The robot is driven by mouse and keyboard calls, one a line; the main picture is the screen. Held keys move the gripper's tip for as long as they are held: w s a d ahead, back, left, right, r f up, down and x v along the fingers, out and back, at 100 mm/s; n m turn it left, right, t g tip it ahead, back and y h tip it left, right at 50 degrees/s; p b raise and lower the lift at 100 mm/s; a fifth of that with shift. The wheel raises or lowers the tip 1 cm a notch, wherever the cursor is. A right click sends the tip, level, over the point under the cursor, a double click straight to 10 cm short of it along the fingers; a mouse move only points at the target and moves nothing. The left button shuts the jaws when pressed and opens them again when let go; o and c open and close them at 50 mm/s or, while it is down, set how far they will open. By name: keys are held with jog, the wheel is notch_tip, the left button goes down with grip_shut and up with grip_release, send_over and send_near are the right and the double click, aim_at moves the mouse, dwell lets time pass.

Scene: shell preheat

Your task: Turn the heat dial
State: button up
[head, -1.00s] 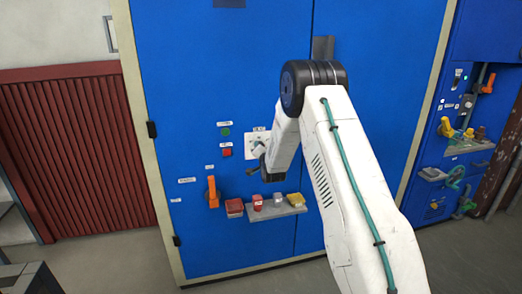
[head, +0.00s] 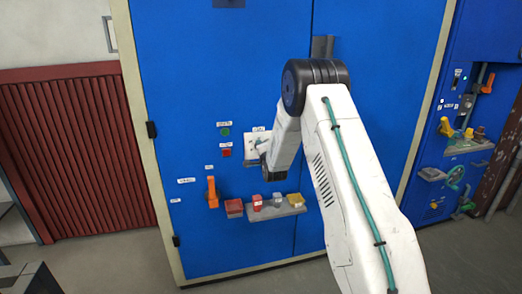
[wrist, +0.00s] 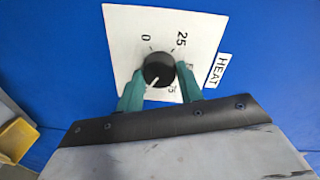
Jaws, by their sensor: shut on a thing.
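The heat dial is a black round knob (wrist: 158,70) with a white pointer line, on a white plate (wrist: 125,35) with "0", "25" and a partly hidden "75" mark. The label "HEAT" (wrist: 218,70) is beside the plate. My gripper (wrist: 160,82) has its two teal fingers on either side of the knob, shut on it. The pointer line aims toward the lower left of the wrist view. In the head view the white plate (head: 251,148) shows on the blue cabinet, and my arm hides most of the dial.
A green button (head: 225,132) and a red button (head: 226,153) are left of the plate. An orange lever (head: 212,192) and a grey shelf (head: 290,212) with red and yellow blocks are below. A red shutter (head: 70,150) stands at left.

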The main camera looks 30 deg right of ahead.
jog(key=shift+f, duration=0.1)
jog(key=o, duration=1)
jog(key=shift+s, duration=0.1)
jog(key=v, duration=0.7)
jog(key=shift+s+a, duration=0.1)
jog(key=shift+s, duration=0.2)
